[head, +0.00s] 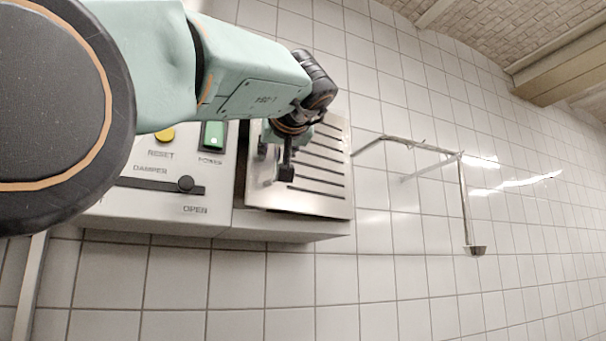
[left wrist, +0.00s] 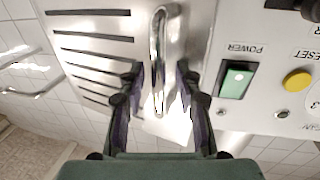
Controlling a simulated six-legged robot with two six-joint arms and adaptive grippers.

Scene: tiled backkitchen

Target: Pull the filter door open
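The filter door (head: 325,165) is a slotted metal panel on the right part of a wall-mounted box; it also shows in the left wrist view (left wrist: 95,35). A dark gap runs along its left edge in the head view; I cannot tell whether it stands ajar. Its chrome bar handle (left wrist: 160,50) shows in the left wrist view. My left gripper (head: 284,172) is in front of the door, partly hidden by its own wrist. In the left wrist view its fingers (left wrist: 160,80) are apart, one on each side of the handle, with gaps showing. My right gripper is not in view.
Left of the door, the control panel (head: 215,190) carries a yellow reset button (head: 165,134), a green power switch (head: 213,134) and a damper slider (head: 186,184). A metal wall bracket (head: 463,195) stands out to the right. Tiled wall surrounds the box.

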